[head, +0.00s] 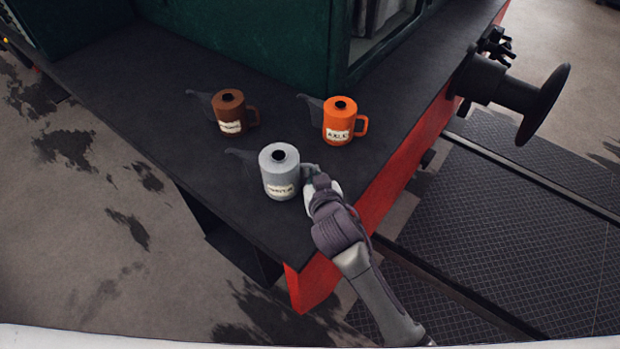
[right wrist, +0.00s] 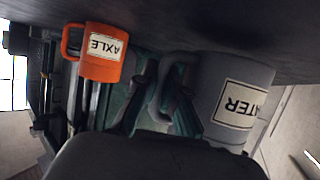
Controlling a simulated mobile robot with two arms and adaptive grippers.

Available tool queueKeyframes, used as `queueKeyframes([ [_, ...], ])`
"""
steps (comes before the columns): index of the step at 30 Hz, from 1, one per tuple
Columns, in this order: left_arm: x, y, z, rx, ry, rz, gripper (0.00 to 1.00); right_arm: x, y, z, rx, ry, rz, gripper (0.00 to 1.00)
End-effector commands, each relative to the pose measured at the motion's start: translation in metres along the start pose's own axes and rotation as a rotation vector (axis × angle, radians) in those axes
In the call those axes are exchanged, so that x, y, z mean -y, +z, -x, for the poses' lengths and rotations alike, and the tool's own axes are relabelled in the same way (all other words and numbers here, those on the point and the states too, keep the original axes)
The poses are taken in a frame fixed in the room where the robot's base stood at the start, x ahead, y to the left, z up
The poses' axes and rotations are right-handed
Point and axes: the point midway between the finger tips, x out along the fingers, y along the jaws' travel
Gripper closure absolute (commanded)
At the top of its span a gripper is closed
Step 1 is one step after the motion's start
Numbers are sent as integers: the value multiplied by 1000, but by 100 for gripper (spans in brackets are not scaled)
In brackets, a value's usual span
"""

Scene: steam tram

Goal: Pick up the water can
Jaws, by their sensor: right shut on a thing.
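The grey water can (head: 280,178) stands upright near the front corner of the dark running plate in the head view. In the right wrist view the water can (right wrist: 232,80) appears upside down, with the letters "TER" readable on its white label. My right gripper (head: 312,180) is at the can's handle, on its right side, and is shut on it. In the right wrist view the fingers (right wrist: 165,100) are around the handle. The exact finger contact is partly hidden. My left gripper is not in view.
An orange can (head: 338,118) labelled "AXLE" and a brown can (head: 229,110) stand behind the water can on the plate (head: 165,75). A green wall (head: 240,40) rises behind them. A black buffer (head: 540,105) juts out at right.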

Motion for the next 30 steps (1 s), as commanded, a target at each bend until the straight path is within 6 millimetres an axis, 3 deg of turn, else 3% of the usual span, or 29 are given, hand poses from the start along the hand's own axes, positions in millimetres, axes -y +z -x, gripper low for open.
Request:
queueKeyframes([
  [3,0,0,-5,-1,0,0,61,0,-25,8,-11,-1,-4,100],
  [15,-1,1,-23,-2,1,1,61,-70,-91,-25,-9,2,0,100],
  [22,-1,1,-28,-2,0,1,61,-88,-110,-33,-5,1,0,100],
  [30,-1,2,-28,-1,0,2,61,-91,-113,-34,-4,0,-1,100],
])
